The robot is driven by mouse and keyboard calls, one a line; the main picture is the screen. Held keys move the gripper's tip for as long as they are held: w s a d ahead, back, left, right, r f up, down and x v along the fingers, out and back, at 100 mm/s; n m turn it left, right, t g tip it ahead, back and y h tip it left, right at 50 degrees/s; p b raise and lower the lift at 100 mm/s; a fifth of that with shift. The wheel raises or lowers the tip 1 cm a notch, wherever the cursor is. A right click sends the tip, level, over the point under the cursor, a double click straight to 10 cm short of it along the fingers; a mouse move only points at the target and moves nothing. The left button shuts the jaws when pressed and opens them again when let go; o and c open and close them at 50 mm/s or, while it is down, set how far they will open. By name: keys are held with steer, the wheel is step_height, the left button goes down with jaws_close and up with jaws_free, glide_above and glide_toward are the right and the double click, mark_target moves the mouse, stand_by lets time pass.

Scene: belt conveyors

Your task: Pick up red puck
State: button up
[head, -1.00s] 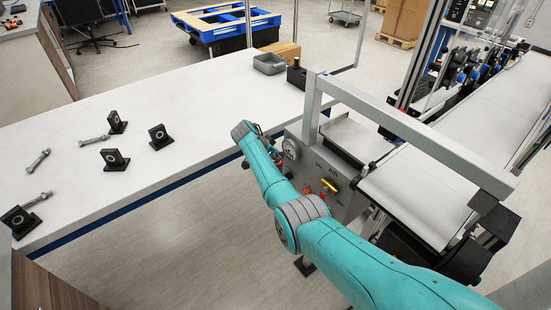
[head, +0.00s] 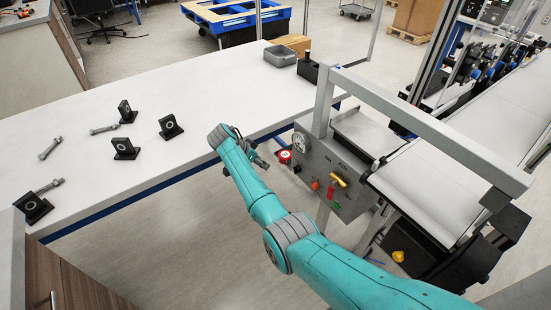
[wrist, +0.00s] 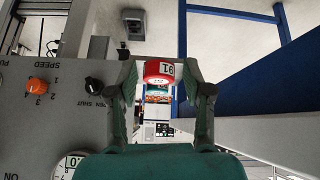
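In the wrist view the puck (wrist: 159,71) sits between the two fingertips of my gripper (wrist: 160,76), upper middle. In the head view my gripper (head: 268,154) is over the gap between the white table and the grey control panel. The puck is at the fingertips, with floor behind it and no support visible beneath. The fingers look closed around it, though exact contact on each side is hard to see.
The grey control panel (head: 343,184), with knobs and a gauge, stands close right of my gripper. The conveyor belt (head: 430,190) lies beyond it. The white table (head: 200,95) holds black brackets and bolts at left; its middle is clear. A grey bin (head: 280,55) stands at its far end.

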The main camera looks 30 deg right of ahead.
steer(key=shift+o, duration=0.5)
steer(key=n, duration=0.3)
steer(key=shift+d+r, duration=0.25)
steer(key=shift+d, duration=0.15)
steer(key=n+t+y, duration=0.1)
steer(key=n, duration=3.3)
glide_toward(285, 154)
steer(key=shift+x, duration=5.1)
steer(key=shift+s, duration=0.1)
steer(key=c, duration=0.8)
